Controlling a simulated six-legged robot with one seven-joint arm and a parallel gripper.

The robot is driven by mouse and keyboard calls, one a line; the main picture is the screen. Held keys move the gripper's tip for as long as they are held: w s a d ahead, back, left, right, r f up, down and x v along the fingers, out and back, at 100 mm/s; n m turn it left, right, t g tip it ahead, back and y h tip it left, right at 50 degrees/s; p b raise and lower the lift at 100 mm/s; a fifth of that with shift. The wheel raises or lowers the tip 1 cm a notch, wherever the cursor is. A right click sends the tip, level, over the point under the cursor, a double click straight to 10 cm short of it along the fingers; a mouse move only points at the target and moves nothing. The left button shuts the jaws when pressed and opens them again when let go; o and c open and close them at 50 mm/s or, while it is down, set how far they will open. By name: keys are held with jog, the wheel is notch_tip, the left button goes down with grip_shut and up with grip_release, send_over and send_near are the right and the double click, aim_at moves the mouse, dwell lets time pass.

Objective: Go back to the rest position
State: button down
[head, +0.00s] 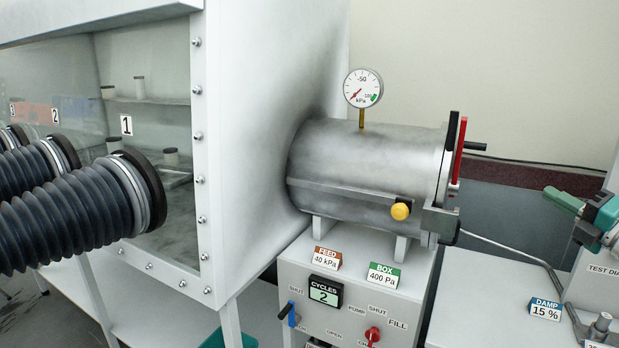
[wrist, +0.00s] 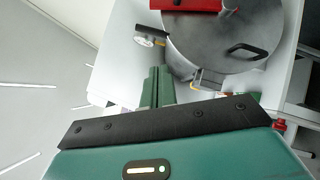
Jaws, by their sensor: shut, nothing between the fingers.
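My gripper (head: 562,199) shows at the right edge of the head view, green and pointing left, in the air right of the steel chamber (head: 365,165). In the wrist view its green fingers (wrist: 157,86) are together with nothing between them. They stand apart from the chamber's round door (wrist: 222,40), which has a black handle (wrist: 247,50) and a red bar (wrist: 187,5) across it. The red bar also shows edge-on at the chamber's right end in the head view. Most of my arm is outside the head view.
A pressure gauge (head: 363,88) stands on the chamber. Below is a control box (head: 350,290) with a blue lever and a red knob. A glovebox (head: 265,120) with black ribbed gloves (head: 80,220) fills the left. A "DAMP 15 %" label (head: 545,309) stands at lower right, near metal tubing.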

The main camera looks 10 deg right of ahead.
jog(key=a+f+n+g, duration=0.4)
jog(key=a+n, duration=0.2)
jog(key=a, duration=0.4)
jog(key=a+f+n+g, duration=0.35)
jog(key=a+n, duration=0.25)
jog(key=a, duration=0.3)
jog(key=a+f+n+g, duration=0.35)
jog(key=a+n, duration=0.25)
jog(key=a, duration=0.4)
jog(key=s+a+f+n+g+h, duration=0.1)
jog(key=s+a+f+n+h, duration=0.2)
jog(key=s+n, duration=0.6)
jog(key=s+a+f+n+g+h, duration=0.1)
jog(key=s+a+f+n+h, duration=0.2)
jog(key=n, duration=1.5)
jog(key=s+a+f, duration=0.3)
jog(key=s, duration=0.3)
jog(key=shift+g, duration=0.3)
jog(key=shift+s+f, duration=0.1)
